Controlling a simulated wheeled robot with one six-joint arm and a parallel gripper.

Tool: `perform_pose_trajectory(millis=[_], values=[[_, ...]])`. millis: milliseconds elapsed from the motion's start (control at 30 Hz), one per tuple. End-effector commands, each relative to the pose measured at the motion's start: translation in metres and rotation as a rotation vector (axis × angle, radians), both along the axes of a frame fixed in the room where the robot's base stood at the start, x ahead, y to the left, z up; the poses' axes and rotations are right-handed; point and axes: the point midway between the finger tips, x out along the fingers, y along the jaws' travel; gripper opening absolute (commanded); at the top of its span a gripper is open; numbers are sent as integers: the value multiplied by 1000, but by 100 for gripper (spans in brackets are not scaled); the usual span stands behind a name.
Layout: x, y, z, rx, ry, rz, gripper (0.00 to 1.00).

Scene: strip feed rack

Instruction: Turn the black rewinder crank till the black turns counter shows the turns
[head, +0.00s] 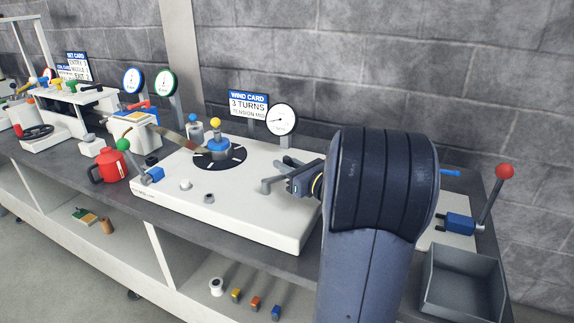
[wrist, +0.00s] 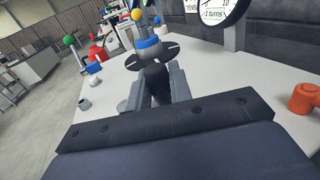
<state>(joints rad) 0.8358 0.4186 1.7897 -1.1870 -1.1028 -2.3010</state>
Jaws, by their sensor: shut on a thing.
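My gripper (head: 270,184) is low over the right part of the white rewinder plate (head: 245,225). In the wrist view its two grey fingers (wrist: 159,92) are closed on a black upright piece, the crank grip (wrist: 155,78). The rest of the crank is hidden by the fingers. The black-rimmed turns counter (head: 281,119) stands behind the plate; its top is cut off in the wrist view (wrist: 222,12). Its needle points about left in the head view, but the figure is too small to read. The wind card (head: 249,106) says 3 TURNS, tension mid.
A black disc with a blue hub (head: 218,147) and yellow knob is on the plate, left of my gripper. A green-knobbed lever (head: 123,145) and red jug (head: 109,166) stand further left. A grey bin (head: 463,283) and red-knobbed lever (head: 505,171) stand right.

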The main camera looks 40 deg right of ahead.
Motion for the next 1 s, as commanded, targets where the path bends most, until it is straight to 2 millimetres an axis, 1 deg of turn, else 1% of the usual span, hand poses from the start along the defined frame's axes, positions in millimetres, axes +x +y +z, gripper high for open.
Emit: perform_pose_trajectory(millis=[367,567,767,1000], values=[[0,0,0,0,0,2,0],[2,-1,-2,-2,0,38,0],[9,-2,-5,-3,-2,147,0],[21,0,-6,-4,-1,347,0]])
